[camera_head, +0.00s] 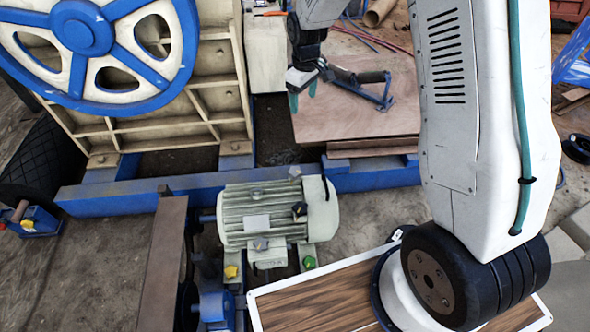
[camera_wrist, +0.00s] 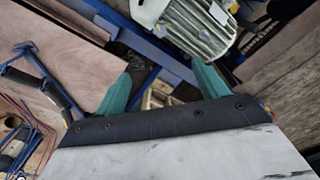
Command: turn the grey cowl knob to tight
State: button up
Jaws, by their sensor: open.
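The ribbed, pale green-grey motor (camera_head: 275,215) stands below the blue frame rail in the head view. A dark grey knob (camera_head: 299,209) sits near its right-hand cowl (camera_head: 321,205). A lighter grey knob (camera_head: 260,243) sits lower on its front; I cannot tell which is the cowl knob, nor either setting. My gripper (camera_head: 303,94) is above the plywood sheet, well beyond the motor and apart from it. In the wrist view the teal fingers of my gripper (camera_wrist: 162,82) are spread and empty. The motor (camera_wrist: 190,25) shows at the top there, its knobs not clear.
A yellow knob (camera_head: 230,271) and a green knob (camera_head: 309,262) sit at the motor's feet. A blue-spoked flywheel (camera_head: 88,30) stands at the upper left. A blue rail (camera_head: 370,177) runs behind the motor. A blue tool with a black grip (camera_head: 372,88) lies on the plywood (camera_head: 350,120).

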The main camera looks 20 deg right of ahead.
jog(key=n, duration=0.2)
send_over(295, 171)
notch_tip(295, 171, down, 19)
jog(key=shift+n, duration=0.8)
notch_tip(295, 171, down, 19)
jog(key=shift+f, duration=0.1)
jog(key=c, duration=1)
